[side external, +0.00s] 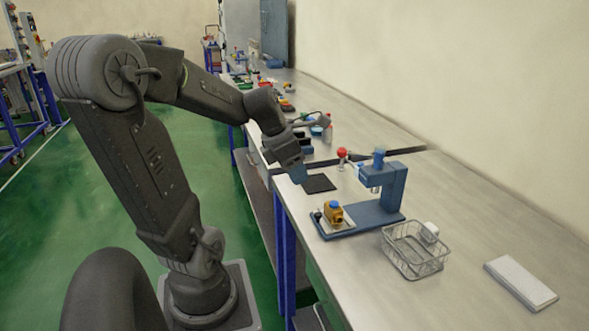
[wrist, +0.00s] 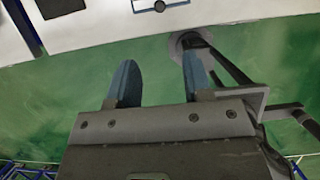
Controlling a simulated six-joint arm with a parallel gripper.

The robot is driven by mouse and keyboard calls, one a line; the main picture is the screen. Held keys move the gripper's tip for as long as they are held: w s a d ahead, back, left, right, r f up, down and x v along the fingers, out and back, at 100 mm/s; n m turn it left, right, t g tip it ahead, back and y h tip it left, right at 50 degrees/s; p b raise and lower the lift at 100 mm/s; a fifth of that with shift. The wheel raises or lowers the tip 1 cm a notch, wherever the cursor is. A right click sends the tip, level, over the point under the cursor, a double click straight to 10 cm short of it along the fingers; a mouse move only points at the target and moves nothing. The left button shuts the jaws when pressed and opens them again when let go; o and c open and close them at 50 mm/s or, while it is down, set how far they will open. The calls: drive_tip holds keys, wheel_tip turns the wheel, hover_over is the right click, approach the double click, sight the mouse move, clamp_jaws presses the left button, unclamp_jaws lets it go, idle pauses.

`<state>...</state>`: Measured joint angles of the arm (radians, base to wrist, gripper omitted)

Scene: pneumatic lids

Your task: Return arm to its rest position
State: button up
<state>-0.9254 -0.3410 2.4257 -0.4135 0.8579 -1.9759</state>
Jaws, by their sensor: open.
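My gripper (side external: 300,173) is at the front edge of the bench in the side external view, pointing down near a dark mat. In the wrist view my gripper (wrist: 160,80) has its two blue fingers apart with nothing between them. The green floor shows beyond the fingers. My arm reaches from its base beside the bench up and over to the bench edge.
A blue press (side external: 386,185) stands on the bench with a yellow part (side external: 333,213) on its base plate. A wire basket (side external: 413,256) and a white plate (side external: 521,282) lie to the right. The dark mat (side external: 319,184) lies beside my gripper. More items crowd the far bench.

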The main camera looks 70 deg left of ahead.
idle(0.4)
drive_tip(key=s+d+r+m, duration=0.1)
drive_tip(key=d+m, duration=0.9)
drive_tip(key=m, duration=0.8)
drive_tip(key=s+d+r+m+t, duration=0.1)
drive_tip(key=s+d+r+m, duration=0.1)
drive_tip(key=d+m, duration=0.8)
drive_tip(key=m, duration=0.8)
drive_tip(key=shift+r, duration=0.3)
